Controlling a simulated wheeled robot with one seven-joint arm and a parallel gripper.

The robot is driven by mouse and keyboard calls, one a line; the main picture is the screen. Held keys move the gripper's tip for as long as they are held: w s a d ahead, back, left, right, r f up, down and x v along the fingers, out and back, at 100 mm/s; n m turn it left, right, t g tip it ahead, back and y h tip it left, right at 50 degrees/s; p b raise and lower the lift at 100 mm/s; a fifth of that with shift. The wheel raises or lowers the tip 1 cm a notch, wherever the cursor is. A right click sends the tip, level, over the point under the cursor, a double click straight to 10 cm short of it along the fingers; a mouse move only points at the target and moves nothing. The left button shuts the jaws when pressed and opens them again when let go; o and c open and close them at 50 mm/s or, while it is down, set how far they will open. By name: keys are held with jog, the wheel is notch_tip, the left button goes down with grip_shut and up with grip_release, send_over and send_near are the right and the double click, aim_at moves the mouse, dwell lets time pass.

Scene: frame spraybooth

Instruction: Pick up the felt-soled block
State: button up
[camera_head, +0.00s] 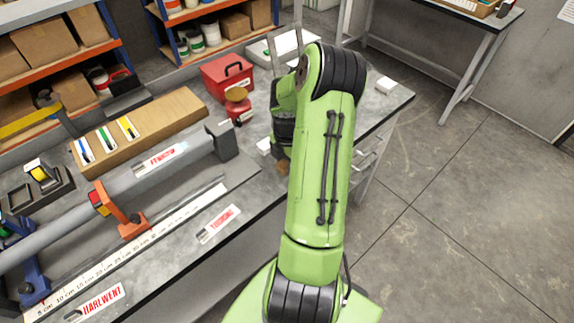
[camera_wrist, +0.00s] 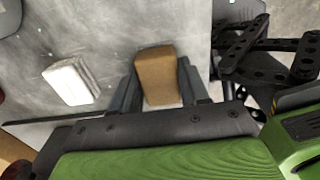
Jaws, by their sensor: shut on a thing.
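A brown block (camera_wrist: 157,75), which fits the felt-soled block, sits between the two dark fingers of my gripper (camera_wrist: 159,86) in the wrist view. The fingers are shut on its sides. Its sole is hidden, and I cannot tell whether it touches the bench. In the head view my arm hides most of the gripper, and only a bit of the brown block (camera_head: 283,168) shows beside the arm.
A white block (camera_wrist: 70,82) lies on the grey bench close by, left of my gripper. A red toolbox (camera_head: 227,77) and a red can with a brown top (camera_head: 238,105) stand farther back. A long grey tube (camera_head: 60,225) and a brown board (camera_head: 140,130) take up the left.

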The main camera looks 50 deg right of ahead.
notch_tip(320, 180, up, 10)
jog(key=shift+r+p, duration=0.1)
jog(key=shift+p, duration=0.6)
